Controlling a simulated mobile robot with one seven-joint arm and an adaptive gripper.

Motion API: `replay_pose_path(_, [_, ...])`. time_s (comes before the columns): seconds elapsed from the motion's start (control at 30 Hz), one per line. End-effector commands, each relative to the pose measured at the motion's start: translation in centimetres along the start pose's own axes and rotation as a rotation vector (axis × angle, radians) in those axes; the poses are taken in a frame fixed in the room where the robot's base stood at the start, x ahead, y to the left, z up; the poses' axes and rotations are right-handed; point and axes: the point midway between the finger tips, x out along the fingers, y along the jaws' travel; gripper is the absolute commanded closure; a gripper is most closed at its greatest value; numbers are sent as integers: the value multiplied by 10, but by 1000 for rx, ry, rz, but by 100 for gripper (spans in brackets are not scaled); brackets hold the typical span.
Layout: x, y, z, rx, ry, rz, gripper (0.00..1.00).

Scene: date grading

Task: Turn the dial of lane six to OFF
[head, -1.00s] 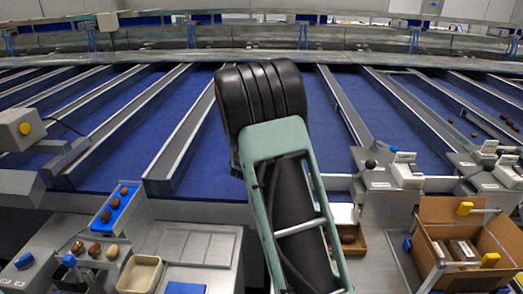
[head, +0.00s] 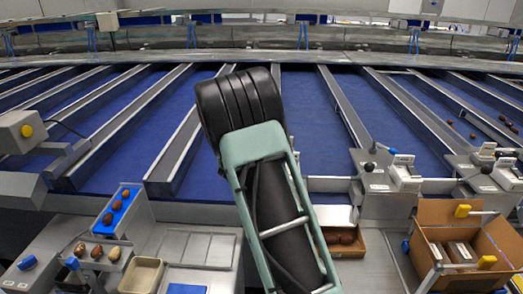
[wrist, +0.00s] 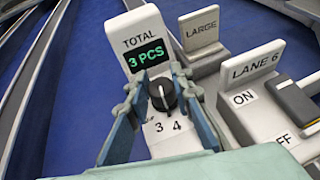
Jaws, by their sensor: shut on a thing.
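In the wrist view, a small black dial (wrist: 161,98) with a pale mark sits on a white box (wrist: 128,38) labelled TOTAL, whose green display reads 3 PCS. The numbers 3 and 4 are printed below the dial; a label to their left is partly covered by a finger. My gripper (wrist: 160,82) is shut on the dial, one finger at each side. Right of it, a grey block (wrist: 251,68) labelled LANE 6 has ON and OFF marks beside a dark switch (wrist: 294,101). In the head view my arm hides my gripper and this dial.
A grey plate (wrist: 200,29) marked LARGE stands behind the dial, close to my right finger. In the head view, a cardboard box (head: 425,215) stands at right, a blue tray of dates (head: 119,212) and a beige bin (head: 141,275) at left. Blue lanes run behind.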

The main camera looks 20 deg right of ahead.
Motion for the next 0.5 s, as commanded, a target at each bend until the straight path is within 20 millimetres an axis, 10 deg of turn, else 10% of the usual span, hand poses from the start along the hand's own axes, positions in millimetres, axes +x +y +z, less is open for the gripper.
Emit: replay_pose_path(0.5, [0, 2, 1, 125, -1, -303, 100])
